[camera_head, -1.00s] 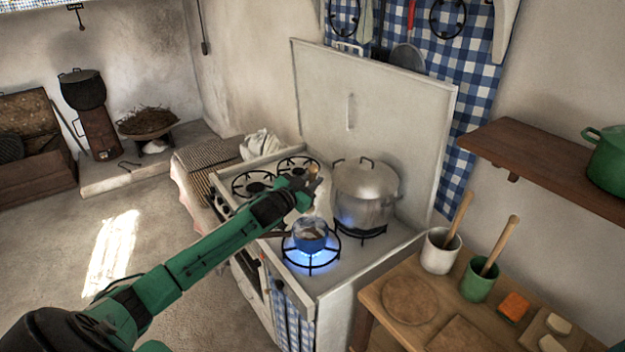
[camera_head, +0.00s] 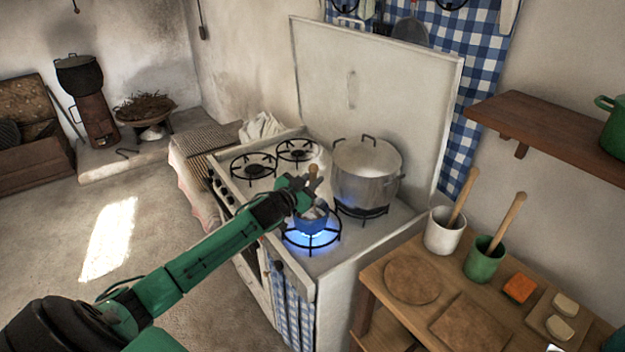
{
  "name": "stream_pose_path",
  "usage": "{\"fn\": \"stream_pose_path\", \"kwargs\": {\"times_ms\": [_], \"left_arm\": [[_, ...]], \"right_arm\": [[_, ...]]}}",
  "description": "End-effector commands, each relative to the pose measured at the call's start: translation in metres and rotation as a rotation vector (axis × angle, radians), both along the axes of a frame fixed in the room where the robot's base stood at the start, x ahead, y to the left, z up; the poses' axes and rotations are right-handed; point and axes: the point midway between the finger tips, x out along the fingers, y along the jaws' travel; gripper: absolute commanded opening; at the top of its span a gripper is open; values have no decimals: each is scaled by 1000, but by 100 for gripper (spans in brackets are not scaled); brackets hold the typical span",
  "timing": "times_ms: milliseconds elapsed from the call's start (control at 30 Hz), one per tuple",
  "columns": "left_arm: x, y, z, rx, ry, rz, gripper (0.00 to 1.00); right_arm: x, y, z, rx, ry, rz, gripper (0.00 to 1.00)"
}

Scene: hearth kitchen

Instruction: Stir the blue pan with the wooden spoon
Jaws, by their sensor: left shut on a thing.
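The small blue pan (camera_head: 311,224) sits on the front burner of the white stove, over a lit blue flame. My left gripper (camera_head: 303,186) is right above the pan and hides part of its rim and inside. It is shut on the wooden spoon (camera_head: 313,172), whose handle end sticks up between the fingers. The lower part of the spoon is hidden by the gripper and pan, so I cannot tell how deep it reaches. My right gripper is not in view.
A large lidded steel pot (camera_head: 366,175) stands on the burner just behind the pan. The stove's raised cover (camera_head: 380,100) stands behind. A wooden table (camera_head: 395,320) at right holds a white cup (camera_head: 443,236) and a green cup (camera_head: 484,262) with wooden handles.

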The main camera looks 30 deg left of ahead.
Motion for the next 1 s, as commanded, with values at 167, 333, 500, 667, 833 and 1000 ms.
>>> {"fn": "stream_pose_path", "kwargs": {"times_ms": [167,333,500,667,833,1000], "left_arm": [[5,4,-16,0,-1,0,0],[9,7,-28,0,-1,1,0],[13,10,-41,0,-1,0,0],[17,13,-51,0,0,0,0],[19,14,-55,0,-1,0,0],[19,14,-55,0,-2,-1,0]], "right_arm": [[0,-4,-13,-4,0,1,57],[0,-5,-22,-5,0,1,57],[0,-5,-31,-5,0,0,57],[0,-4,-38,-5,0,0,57],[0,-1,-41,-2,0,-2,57],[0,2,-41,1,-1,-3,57]]}}
